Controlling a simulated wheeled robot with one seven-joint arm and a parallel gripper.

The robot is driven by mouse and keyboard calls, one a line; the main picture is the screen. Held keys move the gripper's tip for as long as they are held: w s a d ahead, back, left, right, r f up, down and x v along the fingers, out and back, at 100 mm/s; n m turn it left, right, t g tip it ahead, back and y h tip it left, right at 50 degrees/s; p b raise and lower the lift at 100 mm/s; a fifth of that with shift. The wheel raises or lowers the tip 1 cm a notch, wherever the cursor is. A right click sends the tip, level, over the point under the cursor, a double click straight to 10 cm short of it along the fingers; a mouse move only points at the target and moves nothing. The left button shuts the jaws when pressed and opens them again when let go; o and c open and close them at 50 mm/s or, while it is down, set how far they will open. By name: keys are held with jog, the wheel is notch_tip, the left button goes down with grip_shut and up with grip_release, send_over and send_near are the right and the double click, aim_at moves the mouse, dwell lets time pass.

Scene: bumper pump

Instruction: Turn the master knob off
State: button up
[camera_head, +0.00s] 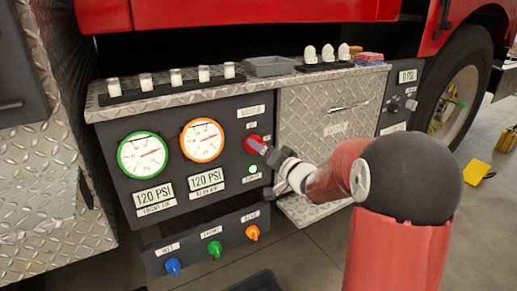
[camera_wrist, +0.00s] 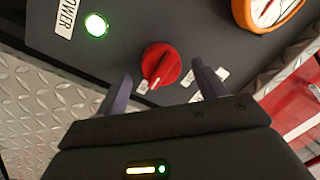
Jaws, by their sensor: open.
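The red master knob (camera_head: 254,144) sits on the dark panel, under a label that seems to read MASTER. It also shows in the wrist view (camera_wrist: 161,62), with a pale pointer line on its face. My gripper (camera_wrist: 162,72) is open, with one finger on each side of the knob. The fingertips look close to the panel, with gaps between them and the knob; I cannot tell how deep they reach. In the head view my gripper (camera_head: 270,153) reaches the knob from the right and partly hides it. A green power light (camera_head: 253,169) glows below the knob.
Two round gauges, green-rimmed (camera_head: 143,155) and orange-rimmed (camera_head: 202,140), are left of the knob, above 120 PSI displays. Blue (camera_head: 173,266), green (camera_head: 215,249) and orange (camera_head: 252,233) knobs sit on a lower strip. A metal ledge (camera_head: 225,82) with small items juts out above.

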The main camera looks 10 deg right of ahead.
jog(key=shift+x, duration=1.25)
jog(key=c, duration=1)
jog(key=shift+o, duration=0.2)
